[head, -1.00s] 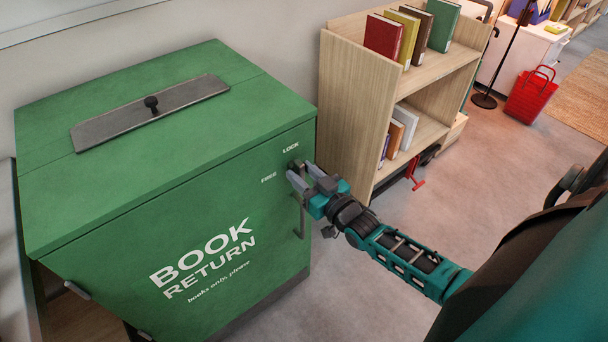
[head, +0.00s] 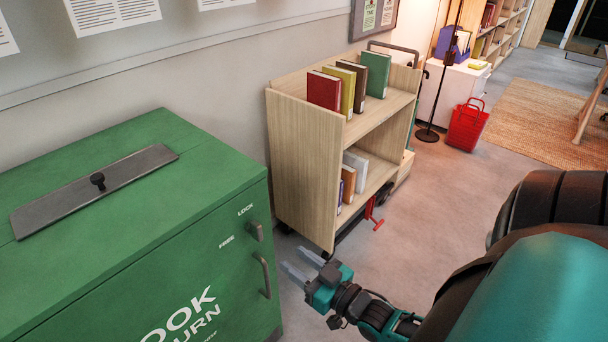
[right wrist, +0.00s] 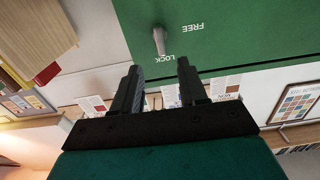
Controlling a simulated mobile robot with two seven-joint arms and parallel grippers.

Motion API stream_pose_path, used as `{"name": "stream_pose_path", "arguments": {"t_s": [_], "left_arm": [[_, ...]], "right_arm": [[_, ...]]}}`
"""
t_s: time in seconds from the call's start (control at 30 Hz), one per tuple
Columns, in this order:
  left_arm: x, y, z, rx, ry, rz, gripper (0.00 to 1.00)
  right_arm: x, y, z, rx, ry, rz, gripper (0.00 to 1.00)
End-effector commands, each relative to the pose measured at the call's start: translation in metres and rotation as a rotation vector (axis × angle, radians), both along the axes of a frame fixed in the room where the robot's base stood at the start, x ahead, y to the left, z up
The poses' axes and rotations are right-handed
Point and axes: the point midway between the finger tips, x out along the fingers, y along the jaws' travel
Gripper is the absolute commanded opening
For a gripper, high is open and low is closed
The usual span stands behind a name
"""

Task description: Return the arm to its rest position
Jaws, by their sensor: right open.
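My right gripper (head: 302,266) is open and empty in the head view. It is in the air just right of the green book return box (head: 150,235), apart from it. The box has a grey lock knob (head: 255,231) by the words FREE and LOCK, and a bar handle (head: 263,275) below. In the right wrist view the open fingers (right wrist: 157,85) point toward the box front, and the knob (right wrist: 160,40) shows beyond them, not touched. My left gripper is not in view.
A wooden book cart (head: 300,165) with several books stands behind my right gripper. A red basket (head: 466,126) and a white cabinet (head: 447,90) are further back. The floor (head: 420,190) right of the cart is clear.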

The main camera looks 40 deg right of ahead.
Motion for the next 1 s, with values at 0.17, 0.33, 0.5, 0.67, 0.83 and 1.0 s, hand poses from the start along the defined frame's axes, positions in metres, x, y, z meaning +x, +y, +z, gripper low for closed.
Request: {"name": "stream_pose_path", "arguments": {"t_s": [0.17,0.33,0.5,0.67,0.83,1.0], "left_arm": [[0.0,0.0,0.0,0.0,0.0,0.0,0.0],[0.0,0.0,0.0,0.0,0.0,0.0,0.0],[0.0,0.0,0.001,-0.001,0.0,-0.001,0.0],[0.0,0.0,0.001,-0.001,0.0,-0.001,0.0],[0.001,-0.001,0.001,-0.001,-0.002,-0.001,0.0],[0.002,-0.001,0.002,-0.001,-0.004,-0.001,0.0]], "right_arm": [[-0.013,-0.001,0.001,0.0,-0.001,0.001,0.43],[-0.014,-0.001,0.001,0.0,-0.002,0.001,0.43],[-0.014,-0.001,0.0,0.0,-0.001,0.001,0.43],[-0.014,-0.001,0.0,0.0,-0.001,0.001,0.43],[-0.014,0.003,-0.001,0.0,0.013,0.004,0.43],[-0.02,0.042,-0.018,-0.012,0.153,0.042,0.43]]}}
